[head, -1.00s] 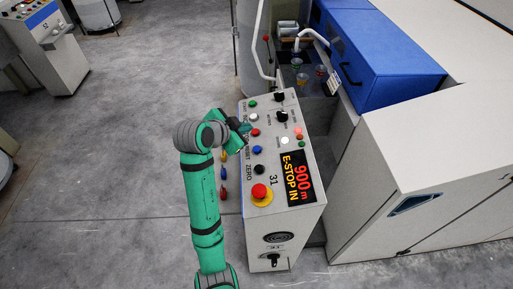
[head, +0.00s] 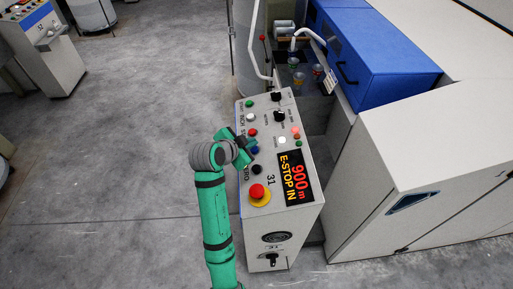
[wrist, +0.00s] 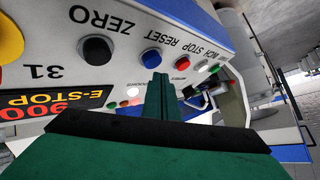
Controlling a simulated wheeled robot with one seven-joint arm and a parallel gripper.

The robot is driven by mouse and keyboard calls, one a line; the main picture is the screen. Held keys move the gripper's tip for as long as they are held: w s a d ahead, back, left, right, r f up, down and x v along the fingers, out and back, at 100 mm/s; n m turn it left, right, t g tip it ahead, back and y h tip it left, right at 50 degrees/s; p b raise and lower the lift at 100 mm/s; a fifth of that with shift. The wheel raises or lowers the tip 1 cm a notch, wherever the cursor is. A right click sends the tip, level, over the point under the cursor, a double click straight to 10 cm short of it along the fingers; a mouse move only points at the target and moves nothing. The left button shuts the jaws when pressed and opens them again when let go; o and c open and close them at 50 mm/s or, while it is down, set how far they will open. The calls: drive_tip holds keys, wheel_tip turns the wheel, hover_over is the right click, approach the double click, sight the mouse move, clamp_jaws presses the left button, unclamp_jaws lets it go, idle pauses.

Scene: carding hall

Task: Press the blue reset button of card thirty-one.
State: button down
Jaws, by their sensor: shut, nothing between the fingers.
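The control panel of card 31 (head: 283,222) stands in the middle of the head view, with its display reading 900 m and E-STOP IN. The blue button (head: 256,150) is partly hidden by my gripper (head: 250,143) in the head view. In the wrist view the blue button (wrist: 151,59) is plain, below the word RESET. My gripper (wrist: 160,78) is shut and empty. Its tips show just below the blue button in the wrist view; whether they touch it I cannot tell.
A black button (wrist: 95,50) marked ZERO and a red button (wrist: 184,60) flank the blue one. A red emergency stop (head: 257,191) on a yellow ring sits lower on the panel. The machine with a blue cover (head: 380,55) stands to the right.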

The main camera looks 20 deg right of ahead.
drive_tip(key=shift+w+a, duration=0.1)
drive_tip(key=shift+a, duration=0.5)
drive_tip(key=shift+d, duration=0.25)
idle(0.9)
drive_tip(key=shift+d, duration=0.1)
drive_tip(key=shift+s+f, duration=0.2)
drive_tip(key=shift+f, duration=0.2)
